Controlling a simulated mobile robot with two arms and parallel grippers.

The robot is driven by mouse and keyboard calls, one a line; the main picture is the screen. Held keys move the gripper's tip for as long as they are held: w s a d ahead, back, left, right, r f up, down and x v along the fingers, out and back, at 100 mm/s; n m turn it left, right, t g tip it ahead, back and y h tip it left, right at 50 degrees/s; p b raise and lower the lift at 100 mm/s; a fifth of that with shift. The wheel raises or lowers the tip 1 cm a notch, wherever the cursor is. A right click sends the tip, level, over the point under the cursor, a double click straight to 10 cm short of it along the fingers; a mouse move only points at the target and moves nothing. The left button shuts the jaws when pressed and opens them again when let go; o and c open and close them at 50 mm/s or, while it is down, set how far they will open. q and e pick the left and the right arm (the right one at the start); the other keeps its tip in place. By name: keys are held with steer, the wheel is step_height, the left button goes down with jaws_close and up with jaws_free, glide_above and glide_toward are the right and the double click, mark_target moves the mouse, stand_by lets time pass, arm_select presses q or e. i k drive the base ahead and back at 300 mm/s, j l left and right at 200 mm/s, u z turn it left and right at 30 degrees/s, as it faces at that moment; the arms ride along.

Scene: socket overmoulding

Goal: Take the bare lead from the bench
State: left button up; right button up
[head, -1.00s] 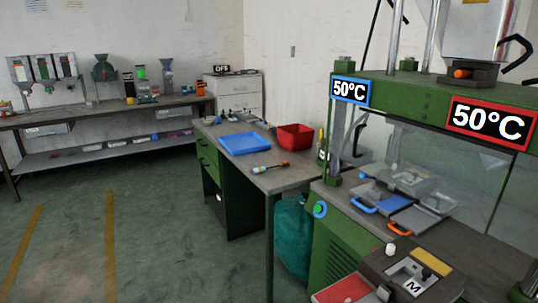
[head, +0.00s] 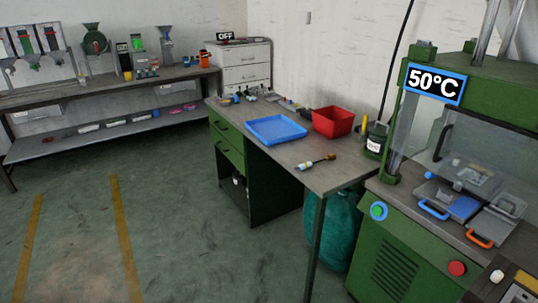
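The bench (head: 335,178) has a grey top and green drawers and stands at the middle of the head view. A short thin item (head: 316,163) with a pale end and a brown-orange end lies on its front part, in front of the trays. It may be the bare lead, but it is too small to tell. Several small items (head: 262,95) lie at the bench's back end, too small to make out. Neither of my grippers is in view.
A green press (head: 400,250) stands close at the right. The floor (head: 75,215) at left is clear.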

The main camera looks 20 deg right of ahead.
mark_target(305, 166)
steer(key=i+j+z, duration=0.15)
steer(key=i, duration=0.3)
steer(key=i+j+z, duration=0.15)
steer(key=i, duration=0.25)
